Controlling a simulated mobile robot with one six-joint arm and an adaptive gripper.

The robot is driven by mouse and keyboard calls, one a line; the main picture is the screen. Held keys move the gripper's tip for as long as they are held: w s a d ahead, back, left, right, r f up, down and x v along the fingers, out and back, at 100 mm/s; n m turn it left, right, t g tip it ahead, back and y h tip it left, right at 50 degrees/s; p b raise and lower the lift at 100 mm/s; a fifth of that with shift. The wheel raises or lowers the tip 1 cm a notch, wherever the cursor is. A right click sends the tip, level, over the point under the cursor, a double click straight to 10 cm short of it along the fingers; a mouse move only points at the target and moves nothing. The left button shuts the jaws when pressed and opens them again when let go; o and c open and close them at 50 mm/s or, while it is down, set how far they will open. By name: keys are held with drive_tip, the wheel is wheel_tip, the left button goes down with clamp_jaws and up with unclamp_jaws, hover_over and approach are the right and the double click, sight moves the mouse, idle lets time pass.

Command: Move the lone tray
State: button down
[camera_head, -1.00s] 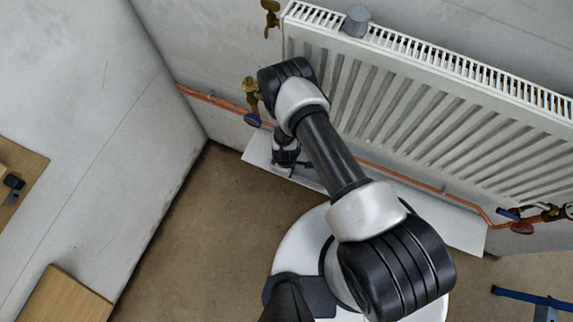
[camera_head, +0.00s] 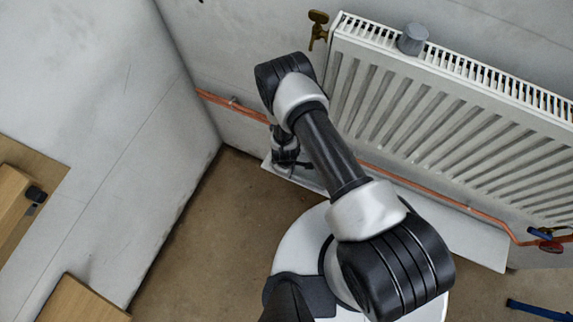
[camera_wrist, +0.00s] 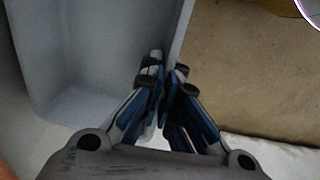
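The tray (camera_wrist: 85,60) is a pale grey, deep-sided shape with a rounded inner corner, filling the left of the wrist view. My gripper (camera_wrist: 167,75) is at its right-hand wall. The dark blue fingers are close together with the thin wall running between their tips, so my gripper looks shut on the tray's rim. In the head view my gripper (camera_head: 286,160) is low, near the wall corner, beyond my arm.
A white radiator (camera_head: 450,125) hangs on the wall with a grey cup-like object (camera_head: 412,40) on top. A copper pipe (camera_head: 440,190) runs below it. A long white strip (camera_head: 480,240) lies low underneath. Wooden pieces (camera_head: 80,300) are at left. Brown floor (camera_head: 190,240) is open between.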

drive_tip(key=c, duration=2.3)
unclamp_jaws()
drive_tip(key=o, duration=0.6)
drive_tip(key=r, duration=1.2)
drive_tip(key=shift+s+a, duration=0.15)
drive_tip(key=shift+s, duration=0.25)
